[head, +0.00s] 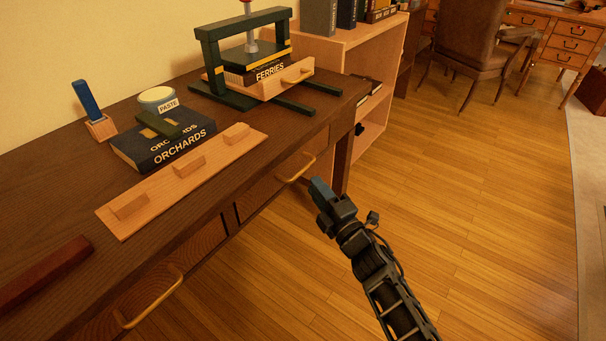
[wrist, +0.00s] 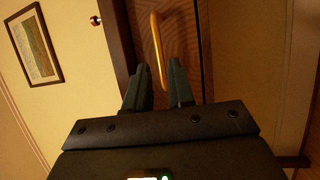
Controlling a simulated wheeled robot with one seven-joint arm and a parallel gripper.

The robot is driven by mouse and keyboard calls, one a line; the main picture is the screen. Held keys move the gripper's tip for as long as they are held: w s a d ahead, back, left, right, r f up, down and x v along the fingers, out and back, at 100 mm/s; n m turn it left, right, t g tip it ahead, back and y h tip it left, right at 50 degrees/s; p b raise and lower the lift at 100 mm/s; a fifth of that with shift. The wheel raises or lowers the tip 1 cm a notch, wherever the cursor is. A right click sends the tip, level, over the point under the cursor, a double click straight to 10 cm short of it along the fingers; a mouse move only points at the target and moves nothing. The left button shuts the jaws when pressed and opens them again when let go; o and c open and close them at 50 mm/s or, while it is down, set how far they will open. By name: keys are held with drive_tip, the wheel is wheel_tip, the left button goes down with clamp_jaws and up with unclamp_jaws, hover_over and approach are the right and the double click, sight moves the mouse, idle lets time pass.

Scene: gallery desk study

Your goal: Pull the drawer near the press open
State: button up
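The press (head: 246,58), a dark green frame with books in it, stands at the far end of the dark desk. The drawer near the press (head: 270,188) is in the desk front below it and looks shut. Its brass bar handle (head: 298,169) also shows in the wrist view (wrist: 158,52), where it runs nearly upright. My gripper (head: 318,186) is just in front of this handle. In the wrist view its two dark fingers (wrist: 160,88) are apart, with the handle's lower end ahead of the gap. I cannot tell whether they touch it.
A second drawer handle (head: 150,298) sticks out at the near left. A wooden strip with blocks (head: 182,178), an ORCHARDS book (head: 163,147) and a paste jar (head: 158,99) are on the desktop. A bookcase (head: 360,60) stands beyond. The floor (head: 480,200) to the right is clear.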

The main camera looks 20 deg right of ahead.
sight(303, 167)
drive_tip(key=x, duration=0.7)
drive_tip(key=shift+w, duration=0.2)
clamp_jaws()
